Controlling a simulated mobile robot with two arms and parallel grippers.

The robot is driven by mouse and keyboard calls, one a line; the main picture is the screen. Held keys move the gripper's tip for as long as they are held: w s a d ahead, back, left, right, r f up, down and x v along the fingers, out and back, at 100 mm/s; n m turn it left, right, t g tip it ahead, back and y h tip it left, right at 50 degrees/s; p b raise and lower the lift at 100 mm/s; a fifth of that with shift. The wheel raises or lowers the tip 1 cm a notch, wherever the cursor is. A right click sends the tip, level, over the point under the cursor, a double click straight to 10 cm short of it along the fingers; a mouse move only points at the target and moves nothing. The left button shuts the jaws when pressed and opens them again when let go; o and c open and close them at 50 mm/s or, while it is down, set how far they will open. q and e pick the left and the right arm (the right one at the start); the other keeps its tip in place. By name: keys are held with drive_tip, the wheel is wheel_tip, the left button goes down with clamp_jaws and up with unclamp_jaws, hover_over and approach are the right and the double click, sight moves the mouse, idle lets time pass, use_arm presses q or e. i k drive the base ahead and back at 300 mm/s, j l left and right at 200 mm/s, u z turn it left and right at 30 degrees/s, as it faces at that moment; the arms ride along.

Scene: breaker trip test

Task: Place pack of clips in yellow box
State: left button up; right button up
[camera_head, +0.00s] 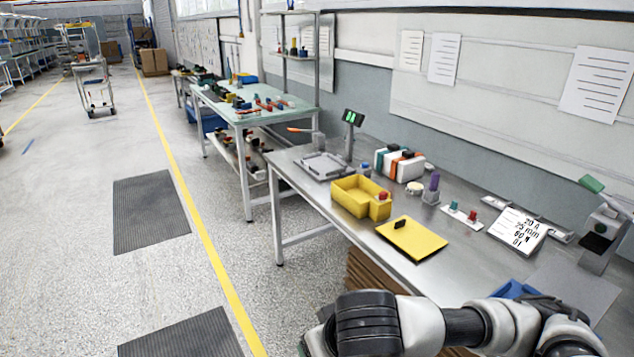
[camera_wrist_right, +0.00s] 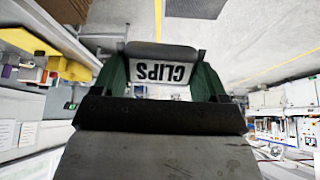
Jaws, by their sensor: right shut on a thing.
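The pack of clips (camera_wrist_right: 165,73) shows in the right wrist view as a pale pack with a "CLIPS" label, upside down in the picture. My right gripper (camera_wrist_right: 161,82) is shut on it, with a dark green finger on each side. The gripper and pack cannot be made out in the head view, where only my arm crosses the bottom right. The yellow box (camera_head: 350,203) stands open on the metal workbench, beyond my arm. My left gripper is in neither view.
A flat yellow plate (camera_head: 418,243) with a black knob lies right of the box on the workbench (camera_head: 383,277). A blue tray (camera_head: 514,289) is near my arm.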

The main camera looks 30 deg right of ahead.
sight(360, 194)
drive_tip(key=i+z, duration=0.25)
drive_tip(key=i, duration=0.35)
drive_tip(key=i+z, duration=0.25)
drive_tip(key=i, duration=0.3)
drive_tip(key=i+j+z, duration=0.25)
drive_tip(key=i, duration=0.3)
drive_tip(key=i+l+z, duration=0.2)
drive_tip(key=i, duration=0.3)
drive_tip(key=i+l+z, duration=0.15)
drive_tip(key=i+l, duration=0.2)
drive_tip(key=i, duration=0.15)
